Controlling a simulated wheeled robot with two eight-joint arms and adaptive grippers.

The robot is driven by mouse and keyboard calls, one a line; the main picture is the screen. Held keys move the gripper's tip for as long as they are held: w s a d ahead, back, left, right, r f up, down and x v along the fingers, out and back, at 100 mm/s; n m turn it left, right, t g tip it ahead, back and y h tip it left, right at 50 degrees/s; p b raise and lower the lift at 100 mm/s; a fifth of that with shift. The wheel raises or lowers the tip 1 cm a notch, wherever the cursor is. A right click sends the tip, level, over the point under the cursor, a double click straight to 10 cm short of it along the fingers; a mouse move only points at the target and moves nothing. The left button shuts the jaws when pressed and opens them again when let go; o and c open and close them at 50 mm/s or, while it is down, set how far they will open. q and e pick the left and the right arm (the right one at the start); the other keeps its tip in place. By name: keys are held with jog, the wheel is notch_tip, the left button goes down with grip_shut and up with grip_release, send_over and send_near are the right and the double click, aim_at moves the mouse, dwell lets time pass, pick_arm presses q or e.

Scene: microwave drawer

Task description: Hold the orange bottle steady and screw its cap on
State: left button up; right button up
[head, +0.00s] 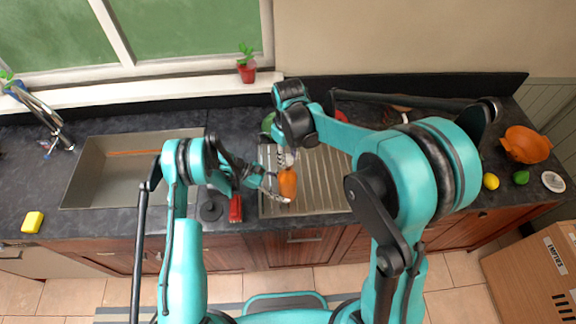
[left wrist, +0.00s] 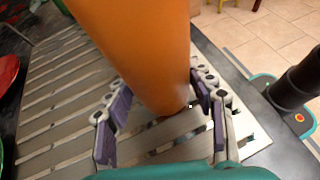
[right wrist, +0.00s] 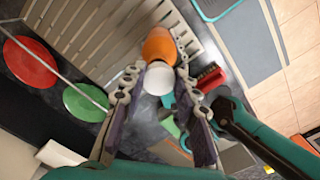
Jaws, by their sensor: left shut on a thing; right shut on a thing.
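The orange bottle (head: 288,183) stands upright over the ribbed drainboard. It fills the upper middle of the left wrist view (left wrist: 140,45) and shows in the right wrist view (right wrist: 159,46). My left gripper (head: 273,188) is shut on the bottle from the left side, with a finger on each side of it (left wrist: 165,112). The white cap (right wrist: 159,79) is at the bottle's top end. My right gripper (head: 286,156) comes from above and is shut on the cap, its fingers on either side (right wrist: 160,88). I cannot tell how far the cap is seated on the bottle.
The drainboard (head: 325,185) lies beside the sink basin (head: 110,185). A red brush-like item (head: 236,208) lies left of the bottle. Red (right wrist: 30,62) and green (right wrist: 85,103) plates stand behind. A yellow sponge (head: 33,221), orange bowl (head: 525,145) and lemon (head: 491,181) are farther off.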

aim_at(287, 182)
jog(key=shift+f, duration=1.95)
dwell(3.9)
pick_arm(q)
jog(key=shift+o, duration=0.7)
jog(key=c, duration=1)
pick_arm(e)
jog(key=o, duration=0.8)
